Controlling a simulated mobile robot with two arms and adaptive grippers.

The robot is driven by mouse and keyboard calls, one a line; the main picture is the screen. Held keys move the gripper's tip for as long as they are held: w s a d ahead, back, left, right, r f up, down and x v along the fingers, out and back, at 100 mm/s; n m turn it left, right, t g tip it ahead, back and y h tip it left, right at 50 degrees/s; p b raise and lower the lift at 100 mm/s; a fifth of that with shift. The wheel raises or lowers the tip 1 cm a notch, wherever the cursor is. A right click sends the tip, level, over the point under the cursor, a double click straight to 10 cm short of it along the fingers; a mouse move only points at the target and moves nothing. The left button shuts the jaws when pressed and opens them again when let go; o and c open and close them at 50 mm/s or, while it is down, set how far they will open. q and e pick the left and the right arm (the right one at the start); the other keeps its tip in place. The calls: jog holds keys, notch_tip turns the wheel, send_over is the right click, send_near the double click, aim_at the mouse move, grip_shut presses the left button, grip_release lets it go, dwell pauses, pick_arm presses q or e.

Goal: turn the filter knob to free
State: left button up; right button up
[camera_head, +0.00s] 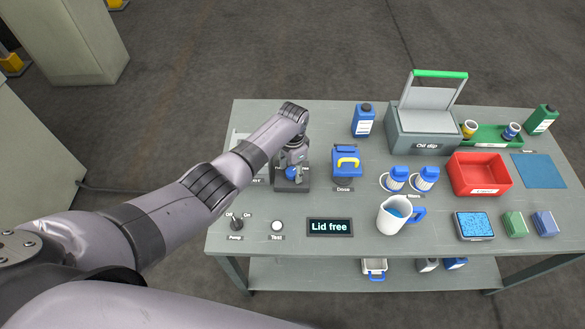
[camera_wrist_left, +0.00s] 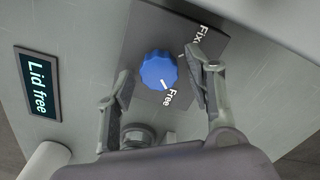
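The filter knob (camera_wrist_left: 157,68) is a round blue knob on a dark grey plate (camera_wrist_left: 142,24) marked "Fixed" and "Free". Its white mark points toward the "Free" label. In the head view the blue knob (camera_head: 291,173) shows partly under my left gripper (camera_head: 296,160). In the left wrist view my left gripper (camera_wrist_left: 159,68) is open, with one finger on each side of the knob and visible gaps to it. A display (camera_head: 330,227) reads "Lid free"; it also shows in the left wrist view (camera_wrist_left: 38,84). My right gripper is not in view.
A pump knob (camera_head: 237,225) and a test button (camera_head: 277,226) are near the front left. A white jug (camera_head: 393,217), red bin (camera_head: 480,173) and oil dip box (camera_head: 424,134) stand further right.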

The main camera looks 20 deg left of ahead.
aim_at(292, 171)
pick_arm(q)
jog(key=shift+o, duration=0.2)
notch_tip(292, 171, up, 12)
dwell(0.7)
jog(key=shift+f, duration=0.1)
dwell(0.3)
